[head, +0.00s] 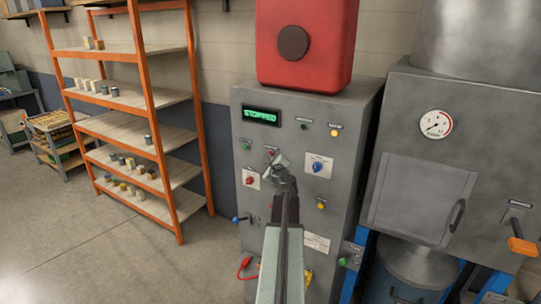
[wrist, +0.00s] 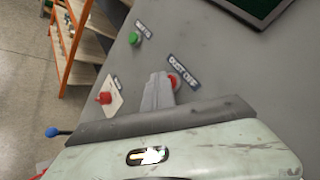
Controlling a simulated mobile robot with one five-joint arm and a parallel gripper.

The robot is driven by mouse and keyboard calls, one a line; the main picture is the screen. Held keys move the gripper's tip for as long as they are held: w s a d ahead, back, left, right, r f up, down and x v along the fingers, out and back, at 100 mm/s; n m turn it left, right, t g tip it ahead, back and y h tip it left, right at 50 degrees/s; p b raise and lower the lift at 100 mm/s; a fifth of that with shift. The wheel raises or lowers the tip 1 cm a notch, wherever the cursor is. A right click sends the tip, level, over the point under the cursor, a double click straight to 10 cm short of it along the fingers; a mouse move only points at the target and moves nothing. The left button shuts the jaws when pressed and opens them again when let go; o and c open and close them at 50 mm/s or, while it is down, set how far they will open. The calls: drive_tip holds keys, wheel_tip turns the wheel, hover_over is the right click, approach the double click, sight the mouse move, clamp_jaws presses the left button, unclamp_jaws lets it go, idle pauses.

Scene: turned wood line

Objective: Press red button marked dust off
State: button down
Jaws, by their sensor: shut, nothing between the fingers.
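The red button (wrist: 175,81) marked DUST OFF shows in the wrist view on the grey panel, partly covered by my gripper. Its label (wrist: 183,70) is beside it and readable. My gripper (wrist: 160,88) is shut and empty, with its tip right at the button; I cannot tell whether it touches or presses it. In the head view my gripper (head: 277,160) is in front of the grey control cabinet (head: 345,115), and the button is hidden behind it. The display (head: 261,115) on the cabinet reads STOPPED in green.
A green button (wrist: 134,38) and a red knob (wrist: 104,98) are near on the panel. A blue knob (head: 317,167) and a blue lever (head: 238,219) are also on the cabinet. An orange shelf rack (head: 148,110) stands left; a grey machine (head: 425,190) stands right.

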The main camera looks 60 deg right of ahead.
drive_tip(key=shift+a, duration=0.75)
drive_tip(key=shift+a, duration=0.1)
drive_tip(key=a, duration=0.4)
drive_tip(key=shift+a, duration=0.4)
drive_tip(key=shift+w, duration=0.1)
